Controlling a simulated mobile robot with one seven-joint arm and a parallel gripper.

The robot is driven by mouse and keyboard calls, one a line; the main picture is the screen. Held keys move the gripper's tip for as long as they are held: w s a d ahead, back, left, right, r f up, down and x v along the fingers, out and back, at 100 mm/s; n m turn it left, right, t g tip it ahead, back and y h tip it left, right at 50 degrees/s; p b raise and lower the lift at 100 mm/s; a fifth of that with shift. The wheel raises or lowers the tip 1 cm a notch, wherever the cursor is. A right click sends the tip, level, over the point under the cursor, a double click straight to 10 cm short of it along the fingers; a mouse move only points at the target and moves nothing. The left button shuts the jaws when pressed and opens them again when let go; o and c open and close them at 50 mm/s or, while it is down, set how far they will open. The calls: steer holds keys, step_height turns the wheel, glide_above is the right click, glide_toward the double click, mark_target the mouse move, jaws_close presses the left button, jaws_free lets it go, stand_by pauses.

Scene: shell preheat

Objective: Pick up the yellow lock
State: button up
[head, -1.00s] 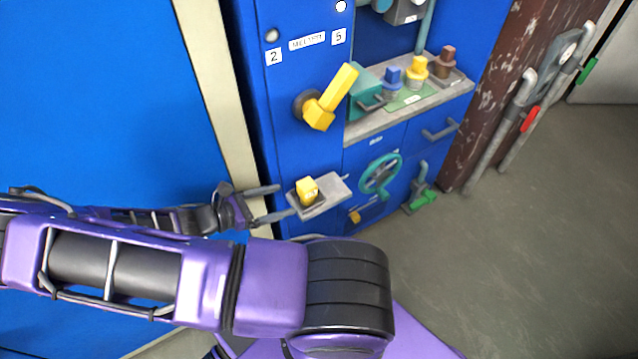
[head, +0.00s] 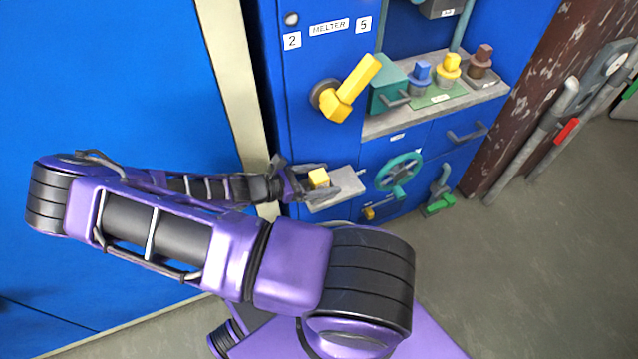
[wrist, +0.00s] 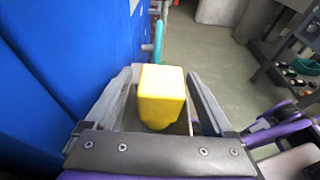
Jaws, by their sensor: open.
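The yellow lock (head: 318,178) stands on a small grey shelf (head: 348,184) that juts from the front of the blue cabinet. In the wrist view the yellow lock (wrist: 162,92) shows as a block with a narrower rounded lower part. My gripper (head: 318,182) is at the shelf with its fingers to either side of the lock. In the wrist view my gripper (wrist: 164,88) is open, with a gap between each finger and the lock. The lock's foot is partly hidden by the gripper body.
The blue cabinet carries a large yellow handle (head: 350,88) above the shelf and a teal handwheel (head: 398,172) to its right. A counter (head: 392,121) holds blue, yellow and brown knob-like pieces. Open grey floor (head: 510,270) lies at the right.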

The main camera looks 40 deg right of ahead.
steer(key=shift+x, duration=0.9)
steer(key=shift+c, duration=0.3)
jaws_close()
